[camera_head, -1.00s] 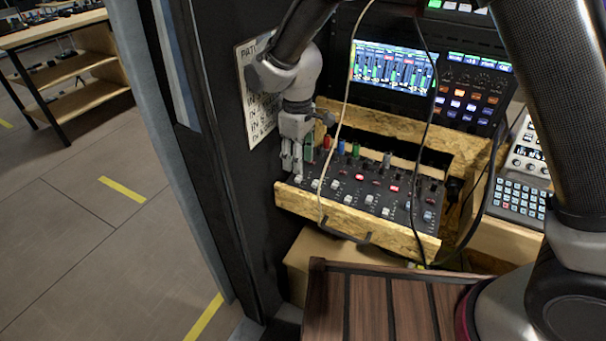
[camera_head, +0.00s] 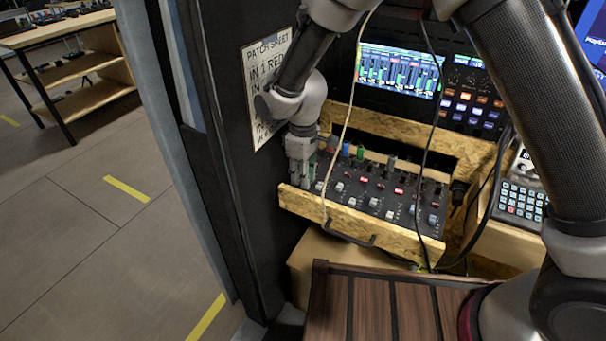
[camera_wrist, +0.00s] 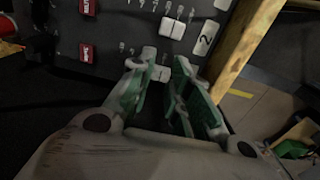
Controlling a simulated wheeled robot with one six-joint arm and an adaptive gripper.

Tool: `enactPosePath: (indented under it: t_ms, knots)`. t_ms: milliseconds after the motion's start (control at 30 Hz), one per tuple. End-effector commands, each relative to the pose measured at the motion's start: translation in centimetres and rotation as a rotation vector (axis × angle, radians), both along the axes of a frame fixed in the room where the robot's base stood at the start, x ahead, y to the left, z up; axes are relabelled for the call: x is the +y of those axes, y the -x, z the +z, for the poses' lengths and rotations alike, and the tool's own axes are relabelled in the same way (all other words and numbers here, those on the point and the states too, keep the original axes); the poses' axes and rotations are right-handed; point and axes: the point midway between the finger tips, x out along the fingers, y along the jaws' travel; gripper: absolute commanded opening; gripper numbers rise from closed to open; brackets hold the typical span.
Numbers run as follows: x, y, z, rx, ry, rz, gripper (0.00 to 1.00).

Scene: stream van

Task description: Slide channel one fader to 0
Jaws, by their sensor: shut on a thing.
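The mixer (camera_head: 375,195) lies in a wooden frame, with a row of white fader caps along its near side. My gripper (camera_head: 304,182) is at the mixer's left end, low over channel one and close to the front rail. The channel two fader cap (camera_wrist: 172,28) stands clear beside the "2" label (camera_wrist: 205,38).
The wooden front rail (camera_head: 370,225) borders the mixer. A dark wall with a patch sheet (camera_head: 265,85) rises close on the left. A pale cable (camera_head: 343,125) and a dark cable hang across the mixer. A screen (camera_head: 398,70) stands behind.

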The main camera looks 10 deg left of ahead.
Motion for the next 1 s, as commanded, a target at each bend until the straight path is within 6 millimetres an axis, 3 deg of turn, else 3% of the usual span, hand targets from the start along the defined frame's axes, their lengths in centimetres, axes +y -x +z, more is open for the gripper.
enactPosePath:
  t_ms: [167,400,633,667,767,1000]
  knots:
    - [-0.2,-0.6,0.0,0.000,-0.001,-0.001,0.00]
    - [-1.2,-3.4,0.0,-0.001,-0.001,-0.002,0.00]
    - [-1.1,-3.4,0.1,-0.001,-0.001,0.000,0.00]
    - [-1.1,-3.4,0.1,-0.001,-0.001,0.000,0.22]
    - [-1.1,-3.4,0.0,0.000,-0.001,0.000,0.41]
    - [-1.1,-3.4,0.0,0.000,0.000,0.000,0.41]
